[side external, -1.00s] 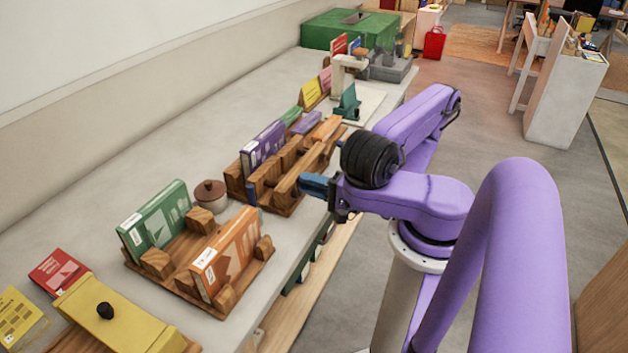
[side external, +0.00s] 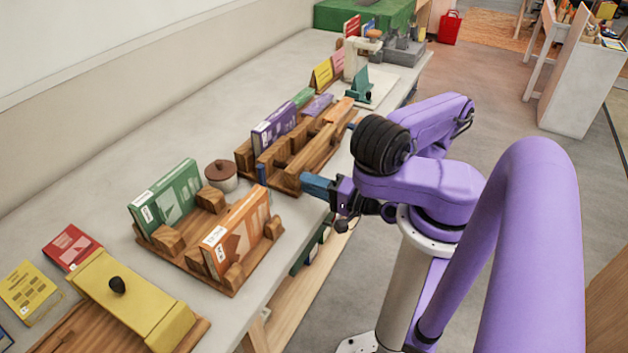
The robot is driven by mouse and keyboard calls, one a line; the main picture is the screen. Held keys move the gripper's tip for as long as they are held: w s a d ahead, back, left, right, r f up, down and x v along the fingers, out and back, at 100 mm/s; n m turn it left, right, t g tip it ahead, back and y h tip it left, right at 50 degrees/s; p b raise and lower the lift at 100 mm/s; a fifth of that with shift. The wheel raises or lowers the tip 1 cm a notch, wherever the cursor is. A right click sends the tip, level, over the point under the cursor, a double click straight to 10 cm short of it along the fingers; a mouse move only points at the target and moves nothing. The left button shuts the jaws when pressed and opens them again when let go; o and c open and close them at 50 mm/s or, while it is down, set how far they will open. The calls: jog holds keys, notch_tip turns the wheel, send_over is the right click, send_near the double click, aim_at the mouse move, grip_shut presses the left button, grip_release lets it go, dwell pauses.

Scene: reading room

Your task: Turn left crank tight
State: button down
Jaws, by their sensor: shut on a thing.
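A wooden book press (side external: 318,158) with long rails stands near the front edge of the counter, with a purple book (side external: 274,131) upright along its back. My gripper (side external: 306,183) has blue fingers at the near front corner of the press, pointing left towards it. The fingers are shut on what seems to be the left crank, which they hide. I cannot see the crank's angle or how tight it is. A dark stub, perhaps the other crank, shows at the far front end, partly beside my arm.
A wooden stand with a green book (side external: 165,198) and an orange book (side external: 237,231) is nearer. A brown-lidded pot (side external: 221,175) sits between. A yellow box (side external: 130,300) with a black knob is at lower left.

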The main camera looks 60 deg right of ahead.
jog(key=shift+s+d+f+h, duration=0.1)
jog(key=shift+d+f+h, duration=0.35)
jog(key=shift+d, duration=0.2)
dwell(0.6)
dwell(0.3)
jog(key=c, duration=1)
grip_release()
jog(key=shift+c, duration=0.2)
jog(key=shift+a+y, duration=0.25)
